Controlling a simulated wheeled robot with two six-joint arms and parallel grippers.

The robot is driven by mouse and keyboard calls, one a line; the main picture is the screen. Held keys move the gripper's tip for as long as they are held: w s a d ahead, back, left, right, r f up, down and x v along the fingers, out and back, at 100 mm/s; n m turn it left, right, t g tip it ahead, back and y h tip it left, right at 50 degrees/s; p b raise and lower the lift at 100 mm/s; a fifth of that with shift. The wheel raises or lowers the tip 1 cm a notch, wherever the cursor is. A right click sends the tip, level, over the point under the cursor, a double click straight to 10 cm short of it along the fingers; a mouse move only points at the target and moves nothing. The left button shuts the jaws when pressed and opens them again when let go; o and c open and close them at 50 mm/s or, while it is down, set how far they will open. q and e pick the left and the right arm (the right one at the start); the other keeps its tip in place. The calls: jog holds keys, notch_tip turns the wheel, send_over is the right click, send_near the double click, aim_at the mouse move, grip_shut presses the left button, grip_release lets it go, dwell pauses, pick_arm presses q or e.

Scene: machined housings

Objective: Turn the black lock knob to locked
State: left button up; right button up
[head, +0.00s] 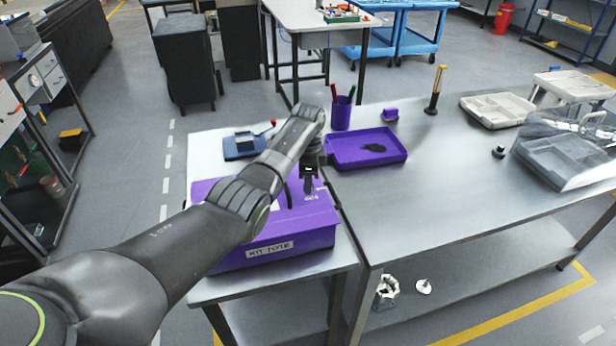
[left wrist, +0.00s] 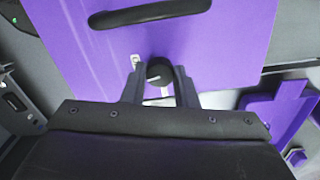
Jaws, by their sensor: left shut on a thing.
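The purple kit tote (head: 318,238) with a "KIT TOTE" label stands on the left metal table. In the left wrist view, its purple lid (left wrist: 225,45) fills the upper middle. The black lock knob (left wrist: 160,70) sits on the lid, with a pale line on it and a small light label beside it at the upper left. My left gripper (head: 308,178) points down over the tote. In the left wrist view, its two fingers (left wrist: 159,76) are shut on the knob, one on each side. The knob is hidden by the gripper in the head view. My right gripper is not in view.
A black handle (left wrist: 150,13) lies across the lid beyond the knob. A purple tray (head: 385,148), a pen cup (head: 341,117) and a dark blue device (head: 240,146) stand around the tote. The right table has clear space in front.

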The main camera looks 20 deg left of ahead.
pick_arm(q)
jog(key=n+p, duration=0.2)
jog(key=n, duration=0.1)
jog(key=shift+r+n, duration=0.15)
jog(key=shift+n, duration=0.15)
jog(key=n+p, duration=0.1)
jog(key=n, duration=0.2)
jog(key=shift+n, duration=0.3)
jog(key=n+p, duration=0.1)
jog(key=n, duration=0.3)
jog(key=shift+p, duration=0.3)
jog(key=shift+n, duration=2.1)
jog(key=shift+p, duration=0.3)
jog(key=o, duration=1)
